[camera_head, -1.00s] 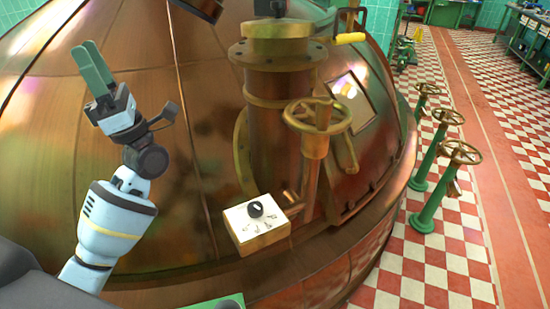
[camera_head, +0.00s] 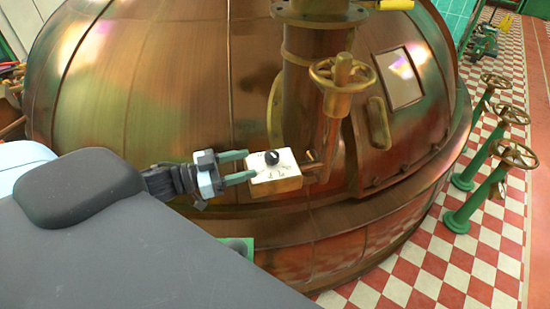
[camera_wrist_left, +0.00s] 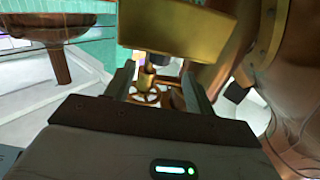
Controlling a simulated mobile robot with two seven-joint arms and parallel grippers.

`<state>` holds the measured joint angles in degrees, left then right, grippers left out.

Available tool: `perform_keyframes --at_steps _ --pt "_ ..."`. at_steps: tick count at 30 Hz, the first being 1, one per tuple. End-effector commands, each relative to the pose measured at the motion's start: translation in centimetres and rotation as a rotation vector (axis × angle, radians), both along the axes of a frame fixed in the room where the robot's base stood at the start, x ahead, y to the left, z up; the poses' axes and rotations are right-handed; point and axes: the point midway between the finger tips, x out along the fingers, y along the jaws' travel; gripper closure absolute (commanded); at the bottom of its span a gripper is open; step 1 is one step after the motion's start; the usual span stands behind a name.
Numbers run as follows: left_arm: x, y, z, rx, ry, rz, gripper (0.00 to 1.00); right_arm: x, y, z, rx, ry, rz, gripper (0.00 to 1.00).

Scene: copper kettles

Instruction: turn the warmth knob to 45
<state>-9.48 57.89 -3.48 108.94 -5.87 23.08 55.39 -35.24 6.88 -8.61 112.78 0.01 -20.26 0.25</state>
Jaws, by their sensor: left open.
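Marks on the face are too small to read. My left gripper (camera_head: 249,166) is open, its two green fingers pointing right at the box's left edge; the head view does not show clearly whether they touch it. No finger is around the knob. In the left wrist view the brassy box side (camera_wrist_left: 180,30) fills the top, beyond the spread fingers (camera_wrist_left: 160,88). A dark piece under it may be the knob. My right gripper is out of view.
A brass handwheel (camera_head: 342,74) on a copper pipe stands right behind the box. The big copper kettle (camera_head: 150,80) curves behind my arm. Green valve posts with handwheels (camera_head: 490,185) stand on the checkered floor at right.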

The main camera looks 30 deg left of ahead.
Motion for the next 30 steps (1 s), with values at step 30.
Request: perform_keyframes --at_steps 30 --pt "6.2 -4.8 0.1 -0.003 -0.004 0.0 0.45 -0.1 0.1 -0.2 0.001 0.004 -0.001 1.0"
